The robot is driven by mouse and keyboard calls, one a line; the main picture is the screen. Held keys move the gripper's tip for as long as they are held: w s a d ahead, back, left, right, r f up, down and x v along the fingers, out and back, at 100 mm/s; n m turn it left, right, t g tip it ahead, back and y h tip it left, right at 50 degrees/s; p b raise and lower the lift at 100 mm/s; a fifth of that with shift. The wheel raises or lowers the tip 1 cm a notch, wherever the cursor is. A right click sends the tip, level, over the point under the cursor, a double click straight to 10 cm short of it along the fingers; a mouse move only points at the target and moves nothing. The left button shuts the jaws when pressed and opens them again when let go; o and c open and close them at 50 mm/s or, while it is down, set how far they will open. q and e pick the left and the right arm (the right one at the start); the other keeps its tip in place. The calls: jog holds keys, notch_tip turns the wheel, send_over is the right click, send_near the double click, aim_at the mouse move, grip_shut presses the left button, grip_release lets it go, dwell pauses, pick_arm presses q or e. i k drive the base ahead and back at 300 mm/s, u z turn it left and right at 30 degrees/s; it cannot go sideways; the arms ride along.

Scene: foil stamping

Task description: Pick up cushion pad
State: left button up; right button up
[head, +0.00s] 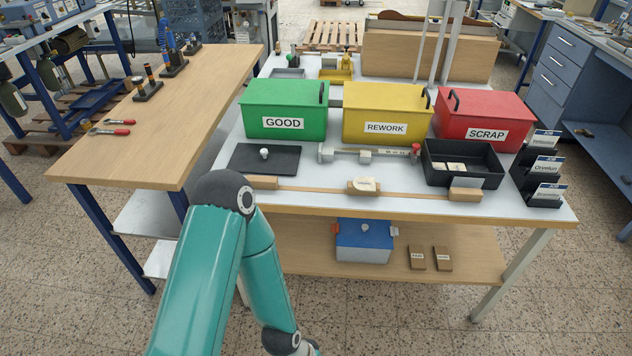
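A flat dark pad (246,161) with a small pale knob on it lies on the white bench top in front of the green GOOD box. It may be the cushion pad, but no label confirms this. A teal arm of mine rises from the bottom, bends at a dark elbow just below and left of the pad, and runs back down out of the frame. Neither of my grippers shows in the head view.
A green box (285,101), a yellow REWORK box (386,106) and a red SCRAP box (482,113) stand behind. A black tray (462,180) holds pale pieces. A wooden strip (320,190) with blocks lies along the front. A wooden table (165,120) adjoins left.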

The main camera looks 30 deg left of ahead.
aim_at(365, 184)
jog(key=u, duration=0.25)
jog(key=i, duration=1)
jog(key=z, duration=0.05)
